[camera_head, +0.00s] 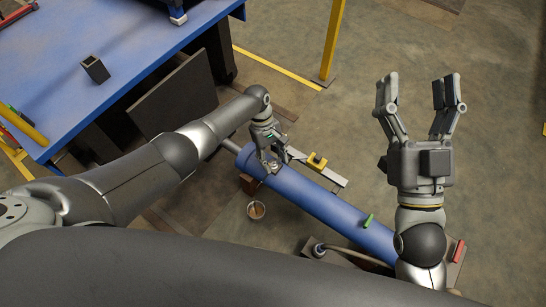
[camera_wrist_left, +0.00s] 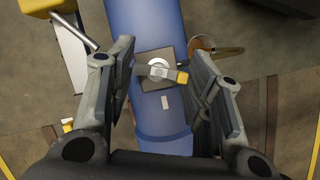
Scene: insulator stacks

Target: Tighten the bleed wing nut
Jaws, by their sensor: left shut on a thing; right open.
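The bleed wing nut (camera_wrist_left: 157,70) sits on a square plate on top of the blue pipe (camera_wrist_left: 150,122). It has a round pale centre and a yellow-tipped wing. My left gripper (camera_head: 270,165) is down at the pipe's upper end with its fingers on either side of the nut, shut on it. In the head view the fingers hide most of the nut. The blue pipe (camera_head: 325,203) runs diagonally down to the right. My right gripper (camera_head: 420,92) is open and empty, raised with its fingers pointing up the picture, away from the nut.
A green handle (camera_head: 368,220) stands on the pipe. A blue workbench (camera_head: 120,50) fills the upper left.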

